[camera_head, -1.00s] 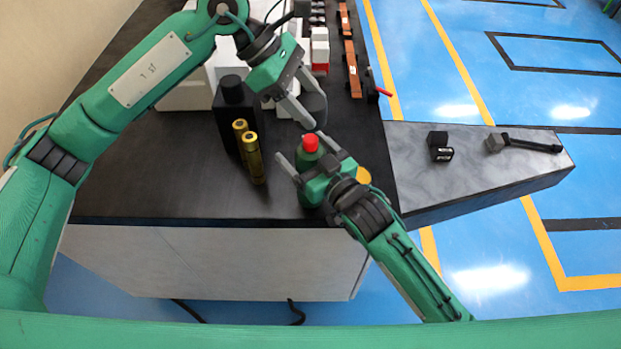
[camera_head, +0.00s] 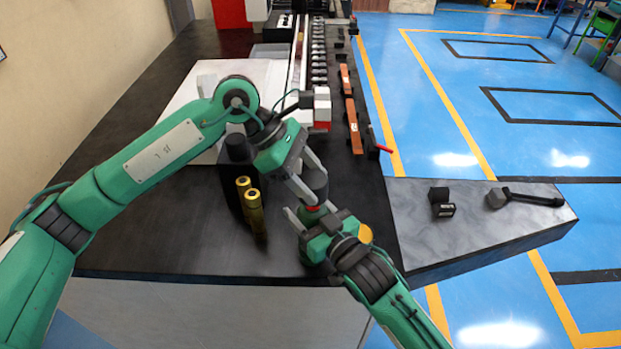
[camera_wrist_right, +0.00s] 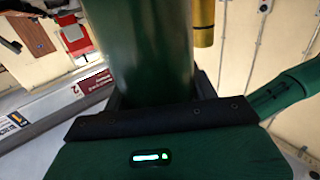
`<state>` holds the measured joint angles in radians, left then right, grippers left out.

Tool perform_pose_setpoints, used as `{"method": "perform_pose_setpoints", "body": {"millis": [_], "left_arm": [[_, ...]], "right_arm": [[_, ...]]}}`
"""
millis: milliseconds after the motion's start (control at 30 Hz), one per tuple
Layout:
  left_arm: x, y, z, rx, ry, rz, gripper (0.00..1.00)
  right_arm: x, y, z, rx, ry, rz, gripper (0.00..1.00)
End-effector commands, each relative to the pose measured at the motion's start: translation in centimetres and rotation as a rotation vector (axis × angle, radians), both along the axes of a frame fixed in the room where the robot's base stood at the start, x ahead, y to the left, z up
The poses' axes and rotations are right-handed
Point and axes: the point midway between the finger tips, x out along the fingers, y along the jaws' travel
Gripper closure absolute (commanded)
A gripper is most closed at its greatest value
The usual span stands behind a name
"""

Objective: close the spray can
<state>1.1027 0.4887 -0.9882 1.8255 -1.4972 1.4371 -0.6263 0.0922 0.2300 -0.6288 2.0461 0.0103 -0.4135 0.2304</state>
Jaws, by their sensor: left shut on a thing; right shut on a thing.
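The green spray can stands upright on the black table, and its red nozzle (camera_head: 312,208) just shows at the top. My right gripper (camera_head: 312,222) is shut around the can's body. The can (camera_wrist_right: 140,50) fills the middle of the right wrist view as a dark green cylinder between the fingers. My left gripper (camera_head: 306,175) is shut on a dark grey cap (camera_head: 316,184). The cap is directly above the red nozzle and hides part of it. I cannot tell whether the cap touches the can.
Two gold cylinders (camera_head: 249,203) and a black bottle (camera_head: 236,150) stand left of the can. Copper bars (camera_head: 351,112) lie behind, beside a red-handled tool (camera_head: 381,146). A grey side shelf (camera_head: 470,235) holds a small black block (camera_head: 440,202) and a hammer-like tool (camera_head: 525,198).

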Motion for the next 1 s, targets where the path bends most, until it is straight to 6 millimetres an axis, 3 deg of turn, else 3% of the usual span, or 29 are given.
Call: {"method": "perform_pose_setpoints", "body": {"millis": [67, 567, 1000], "left_arm": [[0.0, 0.0, -0.8, 0.001, 0.0, -0.001, 0.67], [0.0, 0.0, -0.9, 0.0, 0.0, 0.0, 0.67], [0.0, 0.0, -2.6, 0.0, -0.001, 0.002, 0.67]], "right_arm": [[0.0, 0.0, 0.0, 0.0, 0.0, 0.0, 0.83], [0.0, 0.0, 0.0, 0.0, 0.0, 0.0, 0.83], [0.0, 0.0, 0.0, -0.001, 0.001, 0.0, 0.83]]}}
